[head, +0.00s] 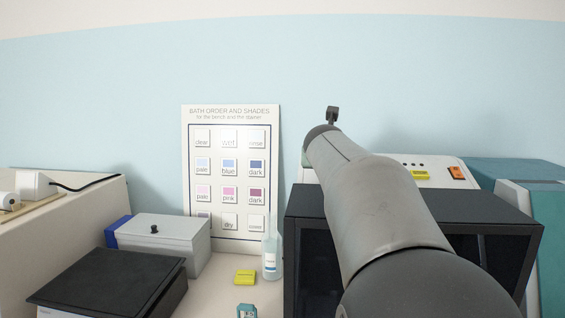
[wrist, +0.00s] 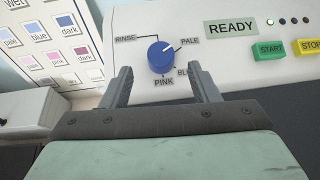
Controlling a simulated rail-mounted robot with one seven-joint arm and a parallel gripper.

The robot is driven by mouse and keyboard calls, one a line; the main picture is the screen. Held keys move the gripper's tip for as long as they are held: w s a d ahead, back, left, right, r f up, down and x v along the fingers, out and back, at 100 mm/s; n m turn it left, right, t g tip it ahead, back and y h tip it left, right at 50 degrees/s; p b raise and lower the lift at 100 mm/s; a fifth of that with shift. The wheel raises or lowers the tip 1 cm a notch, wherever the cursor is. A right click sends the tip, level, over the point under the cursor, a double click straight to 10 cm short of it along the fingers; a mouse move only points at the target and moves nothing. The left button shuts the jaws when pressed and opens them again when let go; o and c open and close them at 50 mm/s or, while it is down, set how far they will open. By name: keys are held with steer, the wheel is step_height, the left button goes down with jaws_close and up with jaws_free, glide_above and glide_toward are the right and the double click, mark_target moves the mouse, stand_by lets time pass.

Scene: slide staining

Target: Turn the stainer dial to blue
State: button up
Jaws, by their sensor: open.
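The stainer dial (wrist: 160,58) is a round blue knob on the white stainer panel (wrist: 215,75) in the wrist view. Its white pointer line points up and right, towards the PALE label (wrist: 189,41). RINSE is at its upper left, PINK just below it, and a BL... label at its lower right is partly covered by my right finger. My gripper (wrist: 158,74) is open, one finger to each side of the dial's lower part, with gaps between fingers and knob. Whether the fingertips reach the knob's depth I cannot tell. In the head view my arm hides the dial.
A READY display (wrist: 231,27), green START button (wrist: 270,50) and yellow STOP button (wrist: 311,46) are right of the dial. The shade chart (head: 231,118) stands left of the stainer. A bottle (head: 271,258), grey box (head: 180,240) and black-topped device (head: 110,278) are on the bench.

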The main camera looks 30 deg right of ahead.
steer(key=x, duration=0.5)
steer(key=c, duration=1)
steer(key=shift+o, duration=0.2)
